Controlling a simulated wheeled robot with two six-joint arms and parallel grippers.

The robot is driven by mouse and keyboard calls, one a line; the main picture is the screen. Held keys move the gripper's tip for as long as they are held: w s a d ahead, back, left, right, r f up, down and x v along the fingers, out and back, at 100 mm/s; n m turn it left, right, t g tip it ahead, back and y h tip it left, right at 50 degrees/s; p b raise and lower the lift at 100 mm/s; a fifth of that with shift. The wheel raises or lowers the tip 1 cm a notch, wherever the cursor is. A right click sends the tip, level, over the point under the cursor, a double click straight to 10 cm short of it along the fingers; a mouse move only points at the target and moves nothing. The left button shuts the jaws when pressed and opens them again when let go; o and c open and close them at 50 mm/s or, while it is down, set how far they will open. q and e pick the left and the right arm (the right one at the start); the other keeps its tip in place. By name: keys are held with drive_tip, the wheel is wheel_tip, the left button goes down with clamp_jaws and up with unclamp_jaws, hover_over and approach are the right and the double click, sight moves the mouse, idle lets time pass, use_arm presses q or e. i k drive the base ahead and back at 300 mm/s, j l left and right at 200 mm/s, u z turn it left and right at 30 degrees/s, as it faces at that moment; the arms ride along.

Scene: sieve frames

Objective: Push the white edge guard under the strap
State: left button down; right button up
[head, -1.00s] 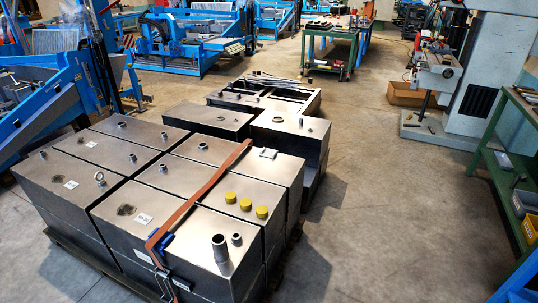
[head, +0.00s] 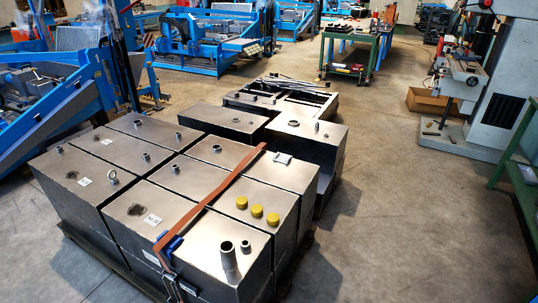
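A small white piece (head: 282,158), likely the white edge guard, lies flat on top of the metal tanks near their far right edge. It is just right of the strap's far end, and I cannot tell if they touch. The orange-brown strap (head: 213,195) runs across the tank tops and down the near side. A blue edge guard (head: 172,244) sits at the near top edge, by the strap where it bends over. Neither of my grippers is in view.
The tanks (head: 205,255) stand on a dark pallet. Three yellow caps (head: 257,211), a metal pipe stub (head: 229,257) and several fittings stick up from the tops. Open concrete floor (head: 400,220) lies to the right, before a green workbench (head: 515,180).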

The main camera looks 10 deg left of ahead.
sight(280, 157)
drive_tip(key=i+l+u, duration=0.2)
drive_tip(key=i+l, duration=0.25)
drive_tip(key=i+l+u, duration=0.25)
drive_tip(key=i+l, duration=0.2)
drive_tip(key=i+l+u, duration=0.2)
drive_tip(key=i+l, duration=0.15)
drive_tip(key=l, duration=0.25)
